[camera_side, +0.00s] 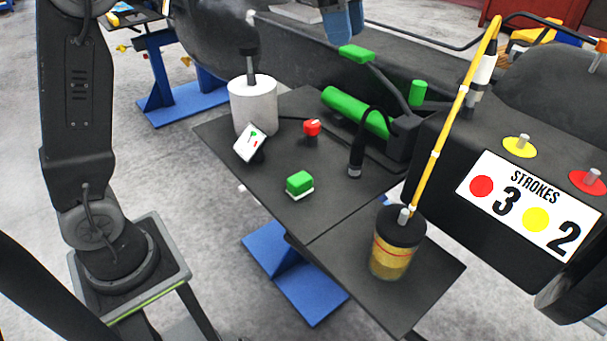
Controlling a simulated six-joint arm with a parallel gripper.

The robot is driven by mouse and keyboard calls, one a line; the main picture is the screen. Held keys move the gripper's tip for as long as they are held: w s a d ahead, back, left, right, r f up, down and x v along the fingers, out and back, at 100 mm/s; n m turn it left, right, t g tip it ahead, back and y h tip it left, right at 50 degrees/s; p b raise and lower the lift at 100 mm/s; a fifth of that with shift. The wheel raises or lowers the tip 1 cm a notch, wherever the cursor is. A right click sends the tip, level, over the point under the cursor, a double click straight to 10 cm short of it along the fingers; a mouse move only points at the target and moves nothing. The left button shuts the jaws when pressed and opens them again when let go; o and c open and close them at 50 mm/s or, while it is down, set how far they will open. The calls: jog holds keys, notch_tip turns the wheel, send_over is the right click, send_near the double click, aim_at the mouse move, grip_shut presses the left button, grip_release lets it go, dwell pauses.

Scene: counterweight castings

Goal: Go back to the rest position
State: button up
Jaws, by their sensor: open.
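My gripper (344,30) is at the top edge of the side view, and only its blue fingers and a bit of grey body show. It is open, and I see nothing between the fingers. The fingers hang just above a green lever pad (356,53) in the picture; I cannot tell how large the gap is. My upper arm links run out of the frame, so most of the wrist is hidden.
Below is a black table (330,215) with a green cylinder (355,112), a white canister (253,105), a red knob (312,128), a green button (299,182) and an amber jar (391,258). A yellow hose (440,140) rises beside a "STROKES" sign (530,205).

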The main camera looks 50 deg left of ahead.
jog(key=s+a+f+n+t+y, duration=0.1)
jog(key=s+f+n, duration=0.5)
jog(key=s, duration=0.6)
jog(key=s+a+f+n+t+y, duration=0.1)
jog(key=s+f+n, duration=0.5)
jog(key=s, duration=0.6)
jog(key=shift+a+f+n+t+y, duration=0.4)
jog(key=shift+a+n+t, duration=0.25)
jog(key=shift+t, duration=0.55)
jog(key=shift+d, duration=0.1)
notch_tip(320, 180, up, 18)
jog(key=m+g+h, duration=0.2)
jog(key=m+h, duration=0.1)
jog(key=m, duration=0.5)
send_over(418, 83)
jog(key=s+a, duration=0.3)
jog(key=s, duration=0.1)
jog(key=x, duration=1.3)
jog(key=shift+f, duration=0.2)
grip_shut()
